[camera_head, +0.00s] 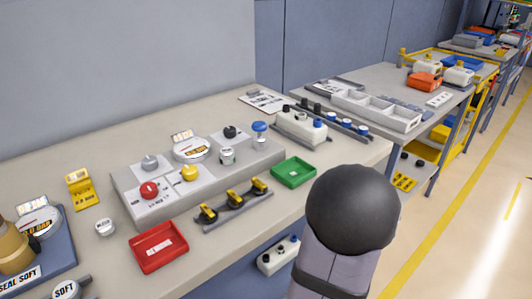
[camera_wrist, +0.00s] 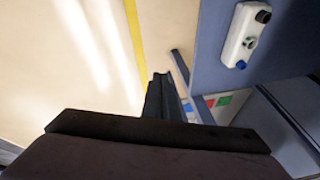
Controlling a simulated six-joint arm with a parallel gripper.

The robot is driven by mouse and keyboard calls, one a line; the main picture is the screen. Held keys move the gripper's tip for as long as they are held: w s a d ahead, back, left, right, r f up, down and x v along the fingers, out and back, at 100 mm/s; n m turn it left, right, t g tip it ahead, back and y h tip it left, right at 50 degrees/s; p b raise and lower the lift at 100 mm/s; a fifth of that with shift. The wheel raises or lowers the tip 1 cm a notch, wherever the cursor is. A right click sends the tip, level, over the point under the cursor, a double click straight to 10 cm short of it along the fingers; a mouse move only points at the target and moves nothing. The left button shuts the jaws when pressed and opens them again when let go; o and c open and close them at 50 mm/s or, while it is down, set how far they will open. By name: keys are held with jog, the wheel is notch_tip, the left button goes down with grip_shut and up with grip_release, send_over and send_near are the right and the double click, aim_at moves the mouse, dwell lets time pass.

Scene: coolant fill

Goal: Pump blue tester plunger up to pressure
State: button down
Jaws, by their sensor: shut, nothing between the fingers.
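A tester with a blue base (camera_head: 52,262) stands at the near left of the bench, cut off by the picture's edge. It carries a white gauge reading about 0 BAR (camera_head: 40,222), a tan knob or plunger (camera_head: 14,250) and a SEAL SOFT label. A separate blue-capped clear part (camera_head: 259,132) stands at the far end of the grey panel. My gripper (camera_wrist: 160,78) shows in the wrist view, its dark fingers shut and empty, away from both, over the floor beside the bench. The head view shows my arm but not the gripper.
The grey panel (camera_head: 125,185) carries a gauge and several knobs. Red tray (camera_head: 140,245), green tray (camera_head: 310,170) and a rack with yellow-black pieces (camera_head: 205,228) lie in front. A white box (camera_wrist: 245,35) hangs on the bench's side. The floor (camera_head: 480,220) is open.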

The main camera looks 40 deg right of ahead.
jog(key=w+d+r+t+h+p, duration=0.1)
jog(key=d+r+p, duration=0.2)
jog(key=r+p, duration=0.75)
jog(key=d+r+h+p, duration=0.2)
jog(key=r+p, duration=0.7)
jog(key=r, duration=0.3)
jog(key=w+d+r+t+h+p, duration=0.1)
jog(key=d+r+p, duration=0.2)
jog(key=r+p, duration=0.7)
jog(key=w+d+r+n+t+h+b, duration=0.1)
jog(key=w+d+r+n+t+b, duration=0.15)
jog(key=w+r+n+t, duration=0.4)
jog(key=w+a+r+n+t+y+b, duration=0.5)
jog(key=w+a+n+y, duration=0.3)
jog(key=w+a+n, duration=0.3)
jog(key=shift+w+a+r+n+y, duration=0.2)
jog(key=shift+r+n+y, duration=0.3)
jog(key=shift+n, duration=1.15)
